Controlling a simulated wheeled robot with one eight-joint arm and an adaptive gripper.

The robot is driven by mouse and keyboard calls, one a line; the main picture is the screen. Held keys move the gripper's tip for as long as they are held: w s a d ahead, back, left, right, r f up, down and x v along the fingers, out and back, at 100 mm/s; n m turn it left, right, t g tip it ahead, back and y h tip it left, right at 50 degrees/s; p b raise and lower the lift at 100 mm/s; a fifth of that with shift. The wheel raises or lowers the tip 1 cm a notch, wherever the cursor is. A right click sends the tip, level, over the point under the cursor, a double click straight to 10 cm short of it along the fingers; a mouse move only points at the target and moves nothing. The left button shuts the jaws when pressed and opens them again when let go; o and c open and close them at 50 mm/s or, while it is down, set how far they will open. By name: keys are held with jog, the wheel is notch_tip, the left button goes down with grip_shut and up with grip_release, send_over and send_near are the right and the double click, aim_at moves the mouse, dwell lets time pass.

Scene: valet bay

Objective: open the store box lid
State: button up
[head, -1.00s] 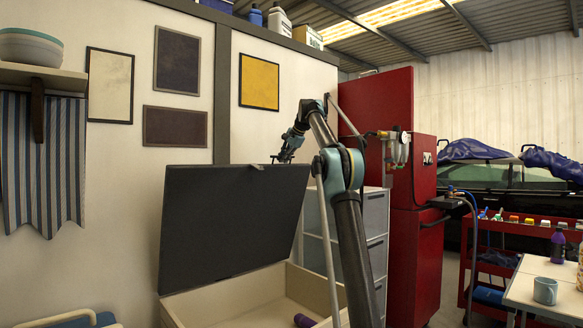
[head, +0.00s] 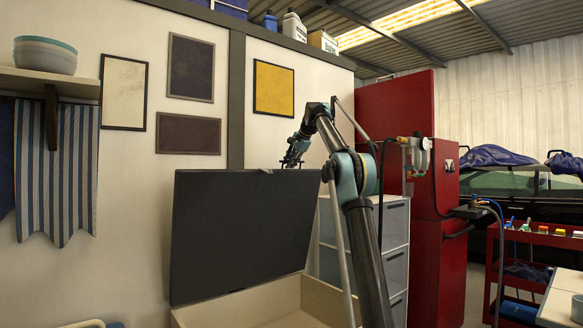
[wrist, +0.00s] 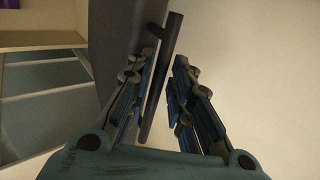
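The store box (head: 235,307) is a pale wooden box at the bottom centre of the head view. Its dark grey lid (head: 235,235) stands raised, close to upright, along the wall side. My gripper (head: 290,163) is just above the lid's top edge. In the wrist view my gripper (wrist: 164,70) has its fingers apart, with the dark bar handle (wrist: 161,70) between them. The handle looks nearer the left fingers; I cannot tell whether it touches them. The lid (wrist: 125,40) shows beside the handle.
A pale drawer unit (head: 394,240) and a red cabinet (head: 437,210) stand right of the box. A red trolley (head: 530,250) and a table (head: 563,300) are farther right. A shelf (head: 45,84) with bowls and a striped cloth (head: 70,165) hang at left.

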jog(key=shift+w+d+f, duration=0.1)
jog(key=shift+w+d, duration=0.05)
jog(key=shift+d, duration=0.35)
jog(key=shift+d+r, duration=0.15)
jog(key=shift+r, duration=0.05)
jog(key=v, duration=0.7)
jog(key=s+d+f+n+g+h, duration=0.1)
jog(key=s+d+f+n, duration=0.15)
jog(key=s+f, duration=0.55)
jog(key=s+d+f+n+h, duration=0.1)
jog(key=s+d+f, duration=0.3)
jog(key=s, duration=0.7)
jog(key=s+d+f+n+g+h, duration=0.1)
jog(key=s+d+f+n, duration=0.1)
jog(key=s+f, duration=0.65)
jog(key=s+d+f+n+g+h, duration=0.1)
jog(key=s+d+f+n, duration=0.1)
jog(key=s+f, duration=1.5)
jog(key=s+d+f+n+g+h, duration=0.1)
jog(key=s+d+f+n, duration=0.2)
jog(key=s+f, duration=1.5)
notch_tip(320, 180, down, 4)
jog(key=shift+d+r, duration=0.15)
jog(key=shift+d, duration=0.7)
